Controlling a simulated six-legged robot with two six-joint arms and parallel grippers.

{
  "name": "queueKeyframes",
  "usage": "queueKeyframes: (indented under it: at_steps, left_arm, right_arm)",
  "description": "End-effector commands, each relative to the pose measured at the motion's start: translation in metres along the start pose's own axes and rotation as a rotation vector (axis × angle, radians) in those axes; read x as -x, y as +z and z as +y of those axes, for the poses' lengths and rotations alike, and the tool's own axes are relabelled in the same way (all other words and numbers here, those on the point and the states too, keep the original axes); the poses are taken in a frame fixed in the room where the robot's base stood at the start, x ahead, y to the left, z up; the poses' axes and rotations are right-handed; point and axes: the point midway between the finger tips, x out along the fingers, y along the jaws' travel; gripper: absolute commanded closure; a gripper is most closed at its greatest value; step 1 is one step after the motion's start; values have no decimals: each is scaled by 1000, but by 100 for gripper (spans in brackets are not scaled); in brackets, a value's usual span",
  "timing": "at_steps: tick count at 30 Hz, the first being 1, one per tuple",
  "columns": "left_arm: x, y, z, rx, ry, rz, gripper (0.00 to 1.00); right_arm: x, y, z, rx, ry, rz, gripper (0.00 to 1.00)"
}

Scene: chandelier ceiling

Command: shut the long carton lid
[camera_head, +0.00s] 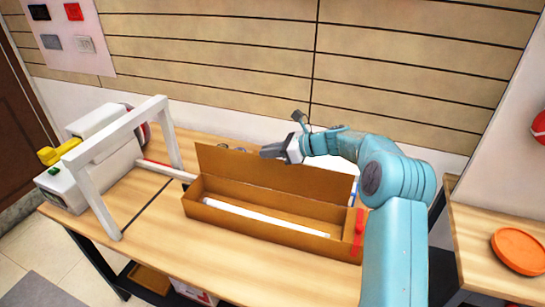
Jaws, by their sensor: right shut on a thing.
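The long brown carton (270,236) lies on the wooden table, open at the top. Its lid (232,170) stands up along the far long side, tilted slightly back. A long white rod or tube (255,215) lies inside the carton. A red strip (359,232) shows at the carton's right end. My right gripper (268,151) is at the lid's top edge, near its middle, and is shut on the lid. The arm hides part of the lid's right end. My left gripper is not in view.
A white machine (100,160) with a white frame stands on the table (160,245) at the left, close to the carton. An orange dish (518,250) sits on another table at the right. A slatted wall is behind. The front of the table is clear.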

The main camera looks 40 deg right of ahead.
Motion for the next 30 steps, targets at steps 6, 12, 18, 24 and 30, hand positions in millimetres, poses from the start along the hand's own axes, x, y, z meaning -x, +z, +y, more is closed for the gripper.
queueKeyframes:
  at_steps: [6,12,18,24,30]
  left_arm:
    - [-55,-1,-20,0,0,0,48]
    - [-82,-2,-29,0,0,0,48]
    - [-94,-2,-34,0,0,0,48]
    - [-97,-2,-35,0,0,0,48]
    - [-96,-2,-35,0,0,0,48]
  right_arm:
    - [-4,-10,25,146,-60,-4,100]
    - [-4,-10,41,243,-99,-2,100]
    - [-4,-9,49,295,-121,-2,100]
    - [-3,-8,51,312,-129,-1,100]
    - [-3,-7,51,312,-129,-1,100]
